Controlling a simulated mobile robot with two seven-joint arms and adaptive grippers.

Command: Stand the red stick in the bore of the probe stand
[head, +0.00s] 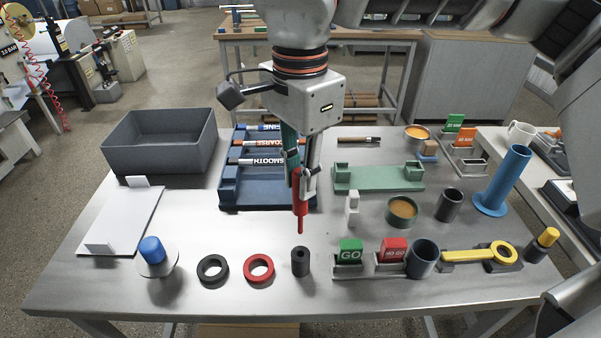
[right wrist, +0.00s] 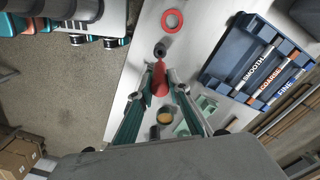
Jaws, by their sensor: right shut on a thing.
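The red stick (head: 301,212) hangs upright, with its narrow tip down. It also shows in the right wrist view (right wrist: 160,82). My right gripper (head: 300,178) is shut on its upper part. A small dark cylinder with a hole in its top, which I take for the probe stand (head: 300,262), stands upright on the table. In the right wrist view the stand (right wrist: 160,49) lies just beyond the stick's tip. In the head view the tip is above the stand and apart from it. My left gripper is not in view.
A black ring (head: 213,283) and a red ring (head: 259,281) lie left of the stand. A GO block (head: 350,252) and a NO GO block (head: 394,250) sit in holders to its right.

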